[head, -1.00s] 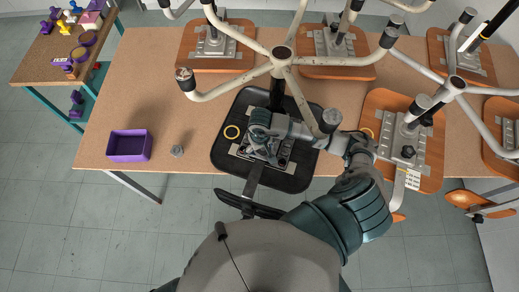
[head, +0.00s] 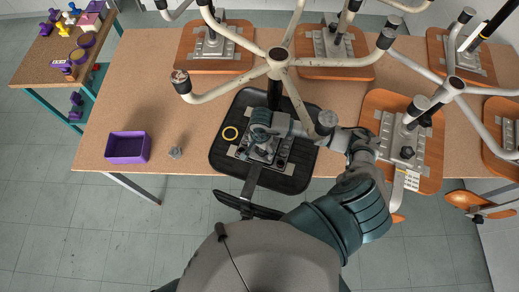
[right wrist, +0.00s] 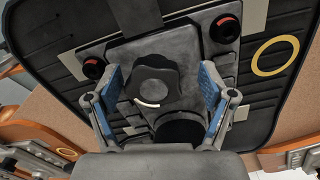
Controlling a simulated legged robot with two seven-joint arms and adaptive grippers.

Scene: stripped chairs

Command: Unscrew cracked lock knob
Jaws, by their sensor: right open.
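A black lobed knob (right wrist: 154,82) sits on the metal mount plate of an upturned black chair seat (head: 225,150). A pale curved mark shows on its edge in the right wrist view; I cannot tell whether it is a crack. My right gripper (right wrist: 160,76) is open, with one blue-padded finger on each side of the knob. Gaps show between pads and knob. In the head view my right gripper (head: 262,148) is over the black seat's mount and hides the knob. My left gripper is not in view.
A purple bin (head: 128,148) and a small grey lobed piece (head: 175,153) are on the table's left. A yellow ring (head: 230,133) lies on the black seat. Chair legs (head: 279,60) rise close to my right gripper. Orange seats (head: 400,110) stand around.

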